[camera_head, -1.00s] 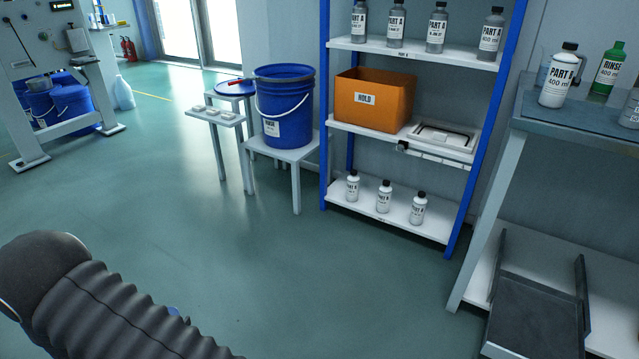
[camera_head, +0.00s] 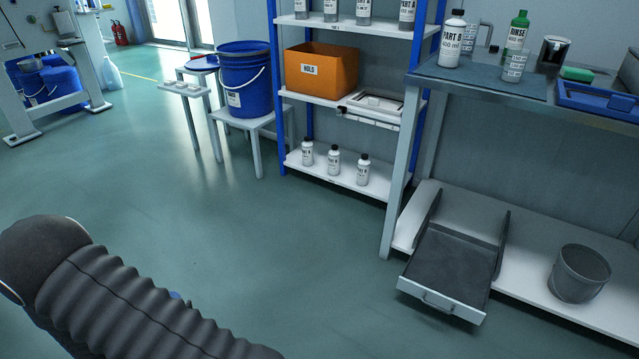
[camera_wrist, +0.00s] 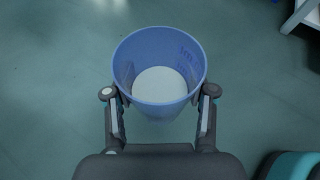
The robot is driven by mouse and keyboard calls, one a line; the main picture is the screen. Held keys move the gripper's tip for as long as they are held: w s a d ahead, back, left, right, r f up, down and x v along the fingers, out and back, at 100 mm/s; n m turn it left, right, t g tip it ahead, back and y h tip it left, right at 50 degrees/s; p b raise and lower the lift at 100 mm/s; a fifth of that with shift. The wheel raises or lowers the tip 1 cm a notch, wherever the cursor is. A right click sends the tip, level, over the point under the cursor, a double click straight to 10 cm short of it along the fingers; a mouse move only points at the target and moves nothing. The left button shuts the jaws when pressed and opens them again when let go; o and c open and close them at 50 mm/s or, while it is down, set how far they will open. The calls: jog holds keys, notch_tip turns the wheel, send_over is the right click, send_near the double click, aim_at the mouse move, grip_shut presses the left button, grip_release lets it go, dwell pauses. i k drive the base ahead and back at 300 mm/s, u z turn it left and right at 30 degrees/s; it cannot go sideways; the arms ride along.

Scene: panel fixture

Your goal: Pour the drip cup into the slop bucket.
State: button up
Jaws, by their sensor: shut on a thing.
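A translucent blue cup with faint markings, which I take as the drip cup (camera_wrist: 125,72), is between the fingers of my gripper (camera_wrist: 160,98) in the wrist view. The gripper is shut on it, one finger on each side. I look down into its open mouth. A pale round area fills the bottom; I cannot tell whether it is liquid. In the head view my dark arm hides most of the gripper and cup. A plain grey bucket (camera_head: 578,275), likely the slop bucket, stands on the white lower shelf of the bench at right, well away from my arm.
A grey pull-out tray (camera_head: 450,262) sticks out left of the grey bucket. The bench top (camera_head: 478,78) holds bottles, beakers and a blue tray (camera_head: 600,100). A blue bucket (camera_head: 243,80) stands on a small stand beside the shelving. The floor (camera_head: 250,240) between is clear.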

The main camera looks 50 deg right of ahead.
aim_at(578, 270)
jog(key=k, duration=0.8)
jog(key=z, duration=2.15)
jog(key=i, duration=0.5)
